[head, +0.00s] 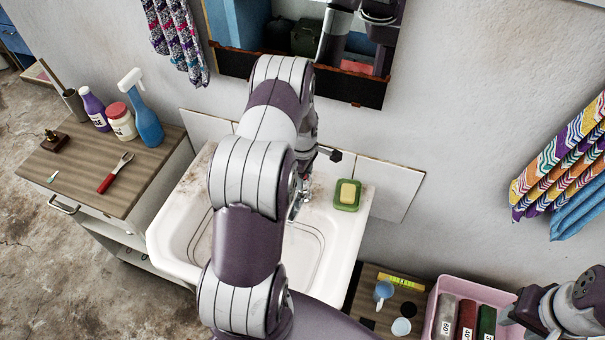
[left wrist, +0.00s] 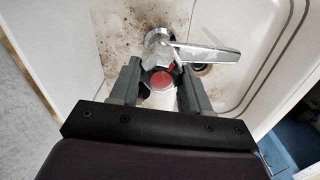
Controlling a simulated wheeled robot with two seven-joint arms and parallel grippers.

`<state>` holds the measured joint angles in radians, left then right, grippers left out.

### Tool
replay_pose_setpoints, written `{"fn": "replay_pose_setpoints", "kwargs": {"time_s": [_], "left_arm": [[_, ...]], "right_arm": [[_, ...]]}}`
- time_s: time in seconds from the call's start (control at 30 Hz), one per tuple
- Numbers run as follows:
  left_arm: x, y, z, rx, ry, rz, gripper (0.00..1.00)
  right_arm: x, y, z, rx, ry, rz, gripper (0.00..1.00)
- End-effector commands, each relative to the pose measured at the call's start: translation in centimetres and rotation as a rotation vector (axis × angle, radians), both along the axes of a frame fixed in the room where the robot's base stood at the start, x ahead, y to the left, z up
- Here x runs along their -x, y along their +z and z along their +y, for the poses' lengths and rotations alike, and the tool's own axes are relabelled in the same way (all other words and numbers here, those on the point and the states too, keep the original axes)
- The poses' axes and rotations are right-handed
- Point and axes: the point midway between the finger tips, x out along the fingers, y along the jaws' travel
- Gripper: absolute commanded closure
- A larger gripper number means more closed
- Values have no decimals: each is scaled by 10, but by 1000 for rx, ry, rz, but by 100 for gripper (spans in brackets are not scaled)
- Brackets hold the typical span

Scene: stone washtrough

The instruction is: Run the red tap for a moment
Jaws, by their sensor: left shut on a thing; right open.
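The red tap (left wrist: 162,80), a metal handle with a red cap, sits between the two fingers of my left gripper (left wrist: 160,88) in the left wrist view. The gripper is shut on it. A metal spout (left wrist: 210,56) reaches right from beside the tap over the white basin (left wrist: 115,50). In the head view my left arm hides the tap and most of that gripper; the basin (head: 335,235) shows around the arm. I cannot tell if water runs. My right gripper (head: 515,312) is at the lower right, open, away from the basin.
A green soap dish (head: 347,195) with yellow soap sits on the basin's right rim. A cabinet (head: 80,160) with bottles stands left. A mirror (head: 300,50) hangs above.

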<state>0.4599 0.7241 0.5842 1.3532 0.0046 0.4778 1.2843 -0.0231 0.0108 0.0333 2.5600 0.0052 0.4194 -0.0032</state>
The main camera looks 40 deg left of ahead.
Motion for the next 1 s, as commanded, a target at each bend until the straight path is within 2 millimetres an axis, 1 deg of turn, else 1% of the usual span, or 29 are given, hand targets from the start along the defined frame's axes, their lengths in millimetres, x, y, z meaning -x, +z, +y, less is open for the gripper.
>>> {"fn": "replay_pose_setpoints", "kwargs": {"time_s": [0.03,0.23,0.27,0.3,0.33,0.6,0.67,0.73,0.77,0.87,1.0], "left_arm": [[-3,2,0,-1,0,-5,84],[-3,2,0,-2,-1,-7,84],[-3,2,0,-2,-1,-7,50],[-3,2,0,-2,-1,-7,37],[-3,2,0,-2,-1,-7,28],[-1,1,0,-2,-1,-4,28],[-2,3,0,-2,-1,-5,28],[-2,10,1,-3,-1,-6,28],[-3,14,1,-3,-1,-7,28],[-3,36,0,-3,-2,-8,28],[-4,74,0,-5,-2,-9,28]], "right_arm": [[0,0,0,0,0,0,58],[0,0,0,0,0,0,58],[0,0,0,0,0,0,58],[0,0,0,0,0,0,58],[0,0,0,0,0,0,58],[0,0,0,0,0,0,58],[0,-1,0,0,0,0,58],[0,-4,0,0,0,0,58],[0,-5,0,0,0,0,58],[0,-12,0,0,0,0,58],[0,-21,0,0,0,0,58]]}}
